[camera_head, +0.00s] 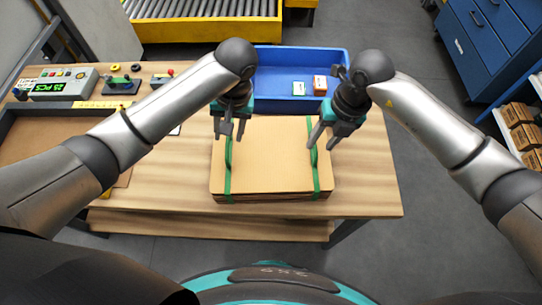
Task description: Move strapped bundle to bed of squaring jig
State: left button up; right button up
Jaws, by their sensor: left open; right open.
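The strapped bundle (270,165) is a stack of flat brown cardboard blanks with two green straps, lying on the wooden table in front of me. Each strap rises in a loop near a gripper. My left gripper (229,137) is open at the left strap, near the bundle's far left part. My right gripper (321,143) is open at the right strap. I cannot tell whether either strap lies between the fingers. The squaring jig seems to be the dark-edged tray (62,112) at the left of the table, partly hidden by my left arm.
A blue bin (338,62) with small boxes stands behind the bundle. A counter box (64,84) reading 25 PCS and small tools sit at the back left. A yellow roller conveyor (205,30) is beyond. Bare table lies right of the bundle.

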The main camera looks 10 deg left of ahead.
aim_at(228, 142)
pick_arm(q)
jog(key=shift+a+f, duration=0.2)
jog(key=shift+f, duration=0.65)
jog(key=shift+a+f, duration=0.15)
jog(key=shift+f, duration=0.65)
pick_arm(e)
jog(key=shift+a+f, duration=0.15)
jog(key=shift+f, duration=0.65)
jog(key=shift+a+f, duration=0.15)
jog(key=shift+f, duration=0.65)
pick_arm(q)
jog(key=shift+c, duration=0.4)
pick_arm(e)
jog(key=shift+c, duration=0.4)
pick_arm(q)
grip_shut()
pick_arm(e)
grip_shut()
pick_arm(q)
jog(key=shift+r, duration=0.1)
